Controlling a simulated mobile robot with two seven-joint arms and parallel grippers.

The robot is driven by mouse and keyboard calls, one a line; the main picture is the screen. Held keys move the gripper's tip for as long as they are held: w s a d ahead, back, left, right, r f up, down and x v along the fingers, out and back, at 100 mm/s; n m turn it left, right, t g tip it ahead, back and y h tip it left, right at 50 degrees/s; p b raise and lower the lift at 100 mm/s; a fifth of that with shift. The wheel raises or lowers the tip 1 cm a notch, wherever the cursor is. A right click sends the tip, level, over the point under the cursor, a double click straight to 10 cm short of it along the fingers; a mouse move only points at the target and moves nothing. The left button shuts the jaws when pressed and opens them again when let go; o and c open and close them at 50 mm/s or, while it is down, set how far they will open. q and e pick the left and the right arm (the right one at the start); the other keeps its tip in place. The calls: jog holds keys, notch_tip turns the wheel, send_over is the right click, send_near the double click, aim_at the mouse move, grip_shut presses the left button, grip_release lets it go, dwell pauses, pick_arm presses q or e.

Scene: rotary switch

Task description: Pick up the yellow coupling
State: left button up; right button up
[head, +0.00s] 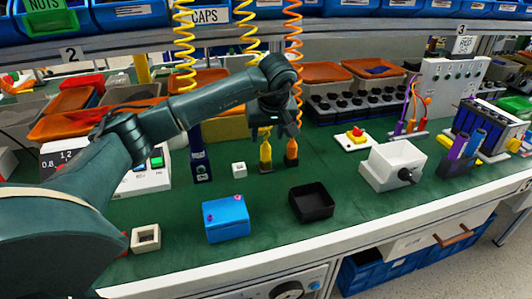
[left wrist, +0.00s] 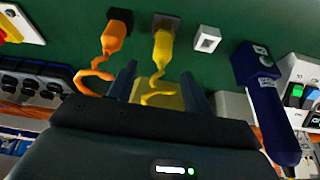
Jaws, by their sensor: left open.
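The yellow coupling (head: 265,152) stands upright on the bench in a small dark base, with a yellow coiled hose above it. It also shows in the left wrist view (left wrist: 162,48), ahead of my fingers and roughly centred between them. My left gripper (head: 274,122) is open, pointing down just above the coupling; it also shows in the left wrist view (left wrist: 157,82). The coupling's body is in front of the fingertips, and nothing is gripped. The gripper hides part of the hose in the head view. My right gripper is not in view.
An orange coupling (head: 292,149) with its own coiled hose stands close on the right. A dark blue tool (head: 200,165) and a small white block (head: 239,169) are to the left. A blue box (head: 226,218) and black tray (head: 312,203) lie nearer the front edge.

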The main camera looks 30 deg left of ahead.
aim_at(266, 145)
pick_arm(q)
jog(key=f, duration=0.4)
jog(key=shift+w+a+f, duration=0.15)
jog(key=shift+a+f, duration=0.1)
jog(key=shift+w+a+f, duration=0.15)
jog(key=shift+f, duration=0.25)
grip_shut()
jog(key=shift+r, duration=0.1)
notch_tip(266, 145, up, 10)
jog(key=shift+f, duration=0.1)
dwell(0.3)
